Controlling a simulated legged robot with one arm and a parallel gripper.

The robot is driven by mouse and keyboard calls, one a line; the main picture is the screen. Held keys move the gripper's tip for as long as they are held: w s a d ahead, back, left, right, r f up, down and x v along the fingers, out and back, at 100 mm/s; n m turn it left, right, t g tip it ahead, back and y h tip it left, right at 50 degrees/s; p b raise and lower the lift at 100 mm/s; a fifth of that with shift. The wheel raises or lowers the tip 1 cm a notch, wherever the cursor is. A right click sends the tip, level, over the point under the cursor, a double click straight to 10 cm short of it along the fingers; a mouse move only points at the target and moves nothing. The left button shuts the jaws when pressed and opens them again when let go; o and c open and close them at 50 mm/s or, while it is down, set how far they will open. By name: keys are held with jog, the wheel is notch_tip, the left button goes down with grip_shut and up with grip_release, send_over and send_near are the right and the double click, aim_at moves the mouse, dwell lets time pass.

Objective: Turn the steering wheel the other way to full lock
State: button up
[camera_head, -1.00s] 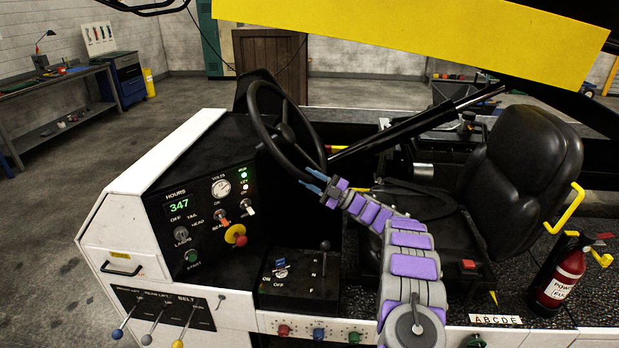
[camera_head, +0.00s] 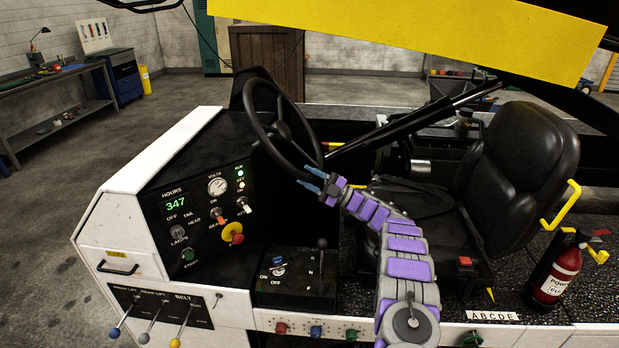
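The black steering wheel (camera_head: 262,128) stands tilted above the dashboard's right side, in front of the seat. My gripper (camera_head: 311,180) is at the wheel's lower right rim, with its blue fingers pointing left at the rim. The fingers look slightly spread, one above the other, and the rim seems to pass at or between their tips. I cannot tell whether they close on it. My purple and grey arm reaches up from the bottom right of the middle.
The control panel (camera_head: 205,215) with switches and a red-yellow button is left of the wheel. A shift lever box (camera_head: 296,280) is below. The black seat (camera_head: 525,160) is to the right. A yellow beam (camera_head: 430,35) crosses above, and a fire extinguisher (camera_head: 555,275) stands at right.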

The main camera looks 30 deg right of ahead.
jog(key=shift+o, duration=1.2)
jog(key=shift+r, duration=0.1)
jog(key=shift+d, duration=0.1)
jog(key=shift+s+d, duration=0.1)
jog(key=shift+d, duration=0.05)
jog(key=s+d+p, duration=0.2)
jog(key=s+d, duration=0.6)
jog(key=d, duration=0.1)
jog(key=shift+d+f, duration=0.4)
jog(key=shift+s, duration=0.1)
